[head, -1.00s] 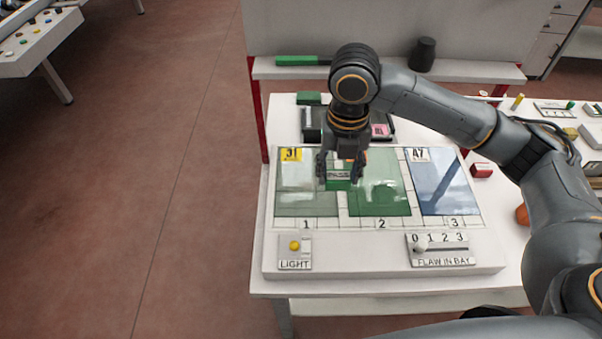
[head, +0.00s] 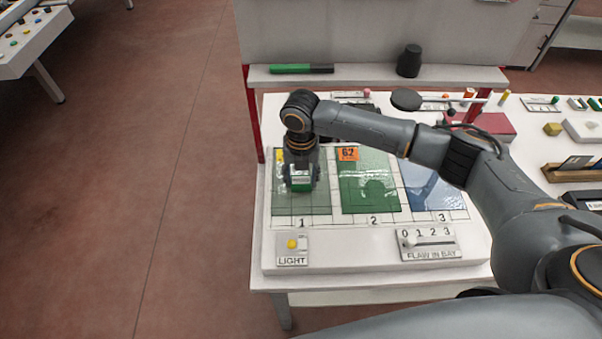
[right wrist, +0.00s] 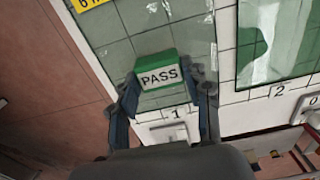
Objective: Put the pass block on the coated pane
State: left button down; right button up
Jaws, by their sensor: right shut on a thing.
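The pass block (head: 300,186) is green with a white face reading PASS, which is legible in the right wrist view (right wrist: 159,77). My right gripper (head: 300,173) is shut on it over the pane in bay 1 (head: 302,206); its two fingers flank the block in the right wrist view (right wrist: 166,92). Whether the block touches this pane is unclear. The bay 1 pane is grey-green with a yellow label, the bay 2 pane (head: 365,195) is green with an orange label 62, and the bay 3 pane (head: 440,198) is blue, partly hidden by my arm. My left gripper is not in view.
A light switch panel (head: 292,250) and a flaw-in-bay slider (head: 428,243) are at the bench front. A shelf (head: 375,77) behind holds a green-and-black bar (head: 300,68) and a black cup (head: 409,61). Assorted items crowd the right.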

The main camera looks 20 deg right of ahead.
aim_at(301, 180)
jog(key=shift+f, duration=0.15)
jog(key=o, duration=1.1)
jog(key=shift+o, duration=0.2)
jog(key=shift+r, duration=0.25)
jog(key=shift+w+r, duration=0.1)
jog(key=shift+r, duration=0.25)
notch_tip(301, 180, up, 7)
jog(key=shift+f+b, duration=0.15)
jog(key=shift+b, duration=0.85)
